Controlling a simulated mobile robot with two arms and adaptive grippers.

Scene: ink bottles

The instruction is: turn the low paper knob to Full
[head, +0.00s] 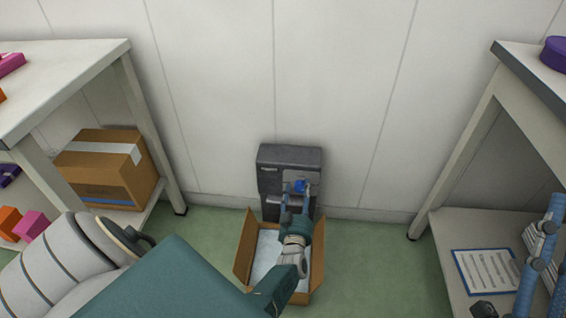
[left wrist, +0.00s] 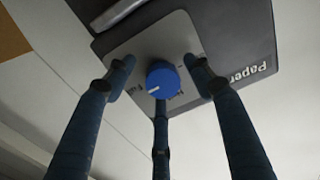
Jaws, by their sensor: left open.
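The dark grey paper unit (head: 290,158) is fixed low on the wall. Its round blue knob (head: 300,185) also shows in the left wrist view (left wrist: 163,78), on a light grey plate (left wrist: 150,50). The knob's white mark points to the lower left there. Contact by the third finger is unclear. My right gripper's blue fingers (head: 541,250) show partly at the right edge.
An open cardboard box (head: 243,250) with pale contents stands below the unit, under my left arm. A shelf table (head: 60,75) with a taped carton (head: 110,175) stands left. Another table (head: 530,75) with a clipboard (head: 485,270) on its lower shelf stands right.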

